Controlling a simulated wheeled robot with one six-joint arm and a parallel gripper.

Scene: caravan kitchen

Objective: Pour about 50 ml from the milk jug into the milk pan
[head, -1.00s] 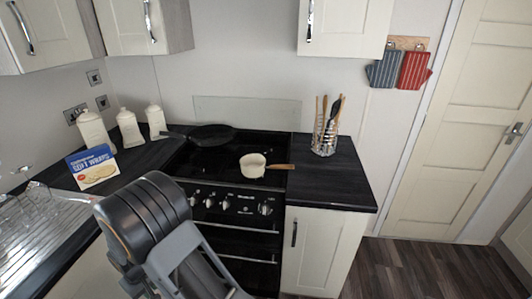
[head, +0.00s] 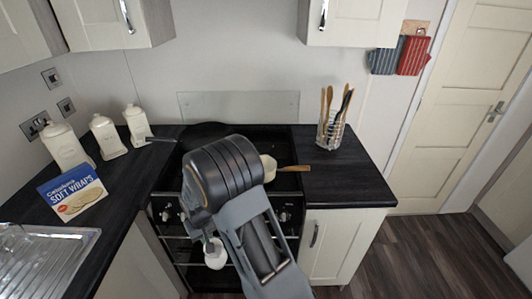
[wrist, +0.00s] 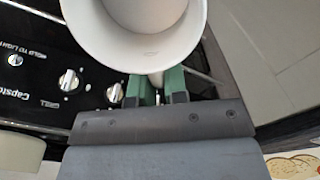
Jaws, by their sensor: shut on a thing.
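My gripper (wrist: 158,95) is shut on the white milk jug (wrist: 140,48), its green-padded fingers at the jug's near side. The wrist view looks into the jug's wide round mouth; I cannot tell the milk level. In the head view the jug (head: 215,254) shows small below my arm, in front of the cooker, seemingly upright. The cream milk pan (head: 268,167) sits on the black hob, its wooden handle pointing right. My arm hides the pan's left part. The jug is in front of the pan and apart from it.
A dark frying pan (head: 205,132) is at the back left of the hob. A utensil rack (head: 331,133) stands on the right worktop. Several cream canisters (head: 106,136) and a Soft Wraps box (head: 72,193) stand on the left worktop. The glass splashback (head: 238,106) is behind the hob.

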